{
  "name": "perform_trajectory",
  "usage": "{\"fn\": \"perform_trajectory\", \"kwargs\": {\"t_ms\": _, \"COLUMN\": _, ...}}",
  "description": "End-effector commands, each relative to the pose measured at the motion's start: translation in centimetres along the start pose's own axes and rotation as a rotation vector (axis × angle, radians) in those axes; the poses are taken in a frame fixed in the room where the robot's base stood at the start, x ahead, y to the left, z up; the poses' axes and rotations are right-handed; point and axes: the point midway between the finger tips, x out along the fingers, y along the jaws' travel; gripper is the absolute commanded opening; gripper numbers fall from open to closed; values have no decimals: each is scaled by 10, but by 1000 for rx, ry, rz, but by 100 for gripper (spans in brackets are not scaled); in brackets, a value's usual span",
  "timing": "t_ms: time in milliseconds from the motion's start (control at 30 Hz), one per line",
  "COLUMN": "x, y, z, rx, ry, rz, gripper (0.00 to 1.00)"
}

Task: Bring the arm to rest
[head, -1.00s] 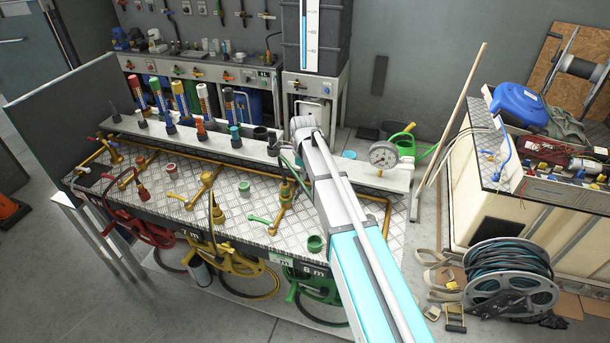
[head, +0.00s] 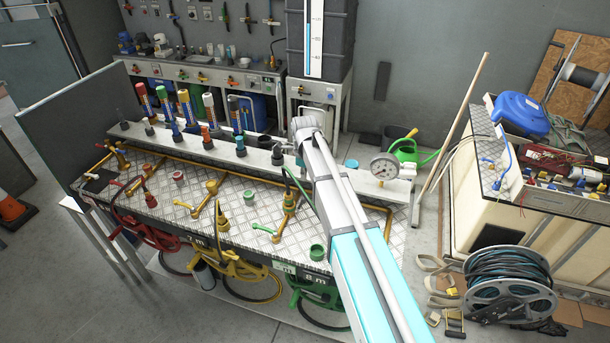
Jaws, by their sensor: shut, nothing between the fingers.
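My arm (head: 345,215), white with a cyan section, reaches from the bottom edge up over the right part of the checkered metal bench (head: 170,215). Its far joint ends near the bench's back ledge. My gripper cannot be made out; the arm seems to hide it. The bench carries red, yellow and green pipe fittings. Red (head: 150,230), yellow (head: 235,275) and green (head: 315,290) hose reels hang along its front side.
Upright coloured tubes (head: 187,110) and a pressure gauge (head: 384,167) stand on the back ledge. A wooden pole (head: 455,125) leans near a green watering can (head: 405,150). A black hose drum (head: 510,285) and straps lie on the floor at right. Bare floor shows at lower left.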

Motion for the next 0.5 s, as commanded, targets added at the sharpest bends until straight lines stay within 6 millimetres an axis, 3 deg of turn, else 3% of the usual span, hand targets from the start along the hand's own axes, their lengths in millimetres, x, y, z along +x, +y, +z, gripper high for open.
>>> {"fn": "perform_trajectory", "kwargs": {"t_ms": 267, "x": 0, "y": 0, "z": 0, "rx": -1, "ry": 0, "rz": 0, "gripper": 0}}
{"fn": "perform_trajectory", "kwargs": {"t_ms": 500, "x": 6, "y": 10, "z": -14, "rx": -94, "ry": 1, "rz": 0, "gripper": 0}}
